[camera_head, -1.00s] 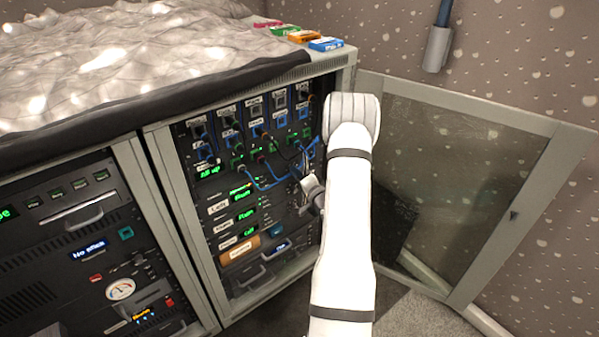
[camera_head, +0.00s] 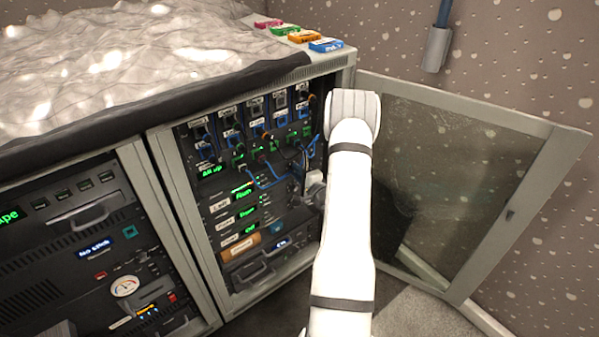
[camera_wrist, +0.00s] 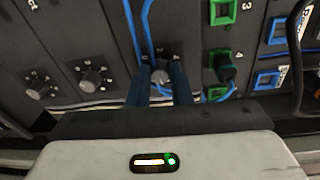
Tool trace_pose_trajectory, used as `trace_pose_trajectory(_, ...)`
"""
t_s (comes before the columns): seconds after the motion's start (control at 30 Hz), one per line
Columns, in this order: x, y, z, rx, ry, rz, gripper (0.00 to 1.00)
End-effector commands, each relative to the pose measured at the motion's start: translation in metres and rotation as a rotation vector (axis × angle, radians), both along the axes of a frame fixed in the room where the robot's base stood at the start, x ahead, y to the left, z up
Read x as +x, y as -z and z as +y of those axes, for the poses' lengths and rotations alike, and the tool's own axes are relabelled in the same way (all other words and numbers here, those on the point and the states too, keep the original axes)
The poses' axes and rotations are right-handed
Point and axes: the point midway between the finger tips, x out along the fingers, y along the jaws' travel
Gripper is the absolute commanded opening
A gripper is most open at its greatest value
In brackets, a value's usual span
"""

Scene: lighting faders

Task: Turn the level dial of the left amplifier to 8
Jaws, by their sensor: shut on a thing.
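In the wrist view a small grey dial (camera_wrist: 160,75) sits on a dark panel, with white scale marks around it. My gripper (camera_wrist: 159,92) has its two dark fingers on either side of this dial and is shut on it. The dial's pointer and setting cannot be read. Two more dials, a middle one (camera_wrist: 95,79) and a left one (camera_wrist: 40,90), stand free to its left in the wrist view. In the head view my gripper (camera_head: 314,184) is at the right side of the open rack, its fingertips mostly hidden. I cannot tell which amplifier the held dial belongs to.
Blue cables (camera_wrist: 150,35) hang close beside the fingers. A green socket (camera_wrist: 222,15) and a plugged connector (camera_wrist: 228,68) are right of the dial. In the head view the glass door (camera_head: 460,190) stands open right of my arm. A grey cover (camera_head: 130,60) lies on top.

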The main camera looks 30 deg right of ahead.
Motion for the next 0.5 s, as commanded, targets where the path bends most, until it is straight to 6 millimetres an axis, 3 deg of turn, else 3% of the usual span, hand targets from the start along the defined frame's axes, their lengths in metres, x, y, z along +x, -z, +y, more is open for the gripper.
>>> trace_pose_trajectory(0.23, -0.0002, -0.0002, -0.0022, -0.001, 0.005, 0.000, 0.00)
trace_pose_trajectory(0.27, -0.0002, -0.0002, -0.0022, -0.001, 0.005, 0.000, 0.21)
trace_pose_trajectory(0.5, -0.0002, -0.0001, -0.0013, -0.001, 0.003, -0.001, 0.40)
